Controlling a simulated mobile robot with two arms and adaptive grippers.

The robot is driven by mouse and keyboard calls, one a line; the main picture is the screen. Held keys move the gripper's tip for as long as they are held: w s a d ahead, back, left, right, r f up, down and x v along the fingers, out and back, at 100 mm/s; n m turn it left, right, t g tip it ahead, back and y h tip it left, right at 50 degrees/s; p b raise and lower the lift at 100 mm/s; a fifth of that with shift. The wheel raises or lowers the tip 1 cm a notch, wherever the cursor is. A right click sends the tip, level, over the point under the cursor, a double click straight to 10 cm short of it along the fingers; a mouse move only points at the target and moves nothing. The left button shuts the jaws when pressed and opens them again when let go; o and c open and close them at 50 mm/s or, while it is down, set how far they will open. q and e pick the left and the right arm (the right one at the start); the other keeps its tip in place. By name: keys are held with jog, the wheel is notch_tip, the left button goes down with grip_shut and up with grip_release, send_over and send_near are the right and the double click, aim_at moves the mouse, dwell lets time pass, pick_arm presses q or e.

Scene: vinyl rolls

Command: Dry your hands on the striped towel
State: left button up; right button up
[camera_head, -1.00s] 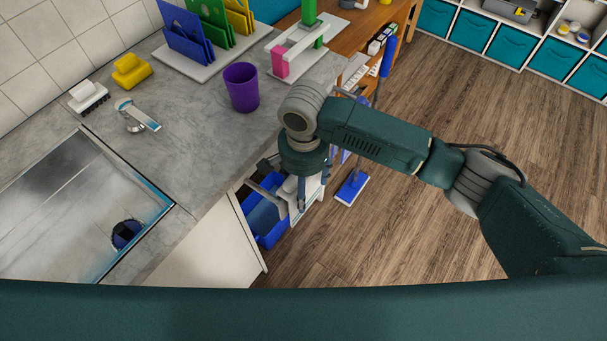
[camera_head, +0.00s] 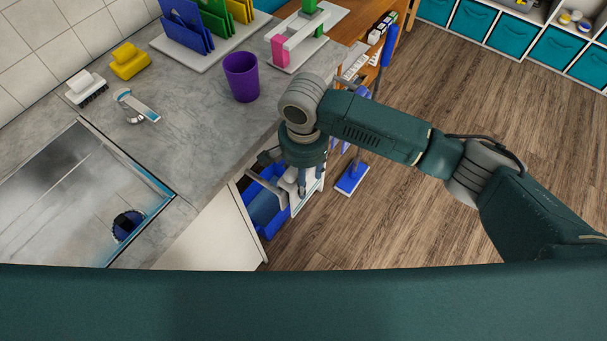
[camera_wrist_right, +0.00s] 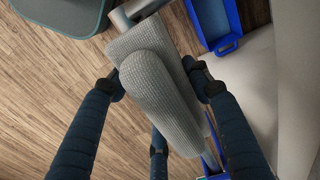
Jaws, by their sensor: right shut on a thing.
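A pale grey, ribbed towel (camera_wrist_right: 158,95) hangs folded over a rail (camera_wrist_right: 140,10) in the right wrist view; I cannot make out clear coloured stripes. My right gripper (camera_wrist_right: 160,88) has its dark fingers on both sides of the towel and is shut on it, with another finger below. In the head view the right gripper (camera_head: 302,180) points down beside the counter's front edge, and its wrist hides most of the towel. My left gripper is not in view.
The sink (camera_head: 70,200) and grey counter (camera_head: 190,130) lie left, with a purple cup (camera_head: 241,77) near the edge. Blue bins (camera_head: 268,205) stand below the counter by the gripper. A blue mop (camera_head: 352,178) stands just right. The wooden floor further right is clear.

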jog(key=shift+s, duration=0.1)
jog(key=o, duration=1.3)
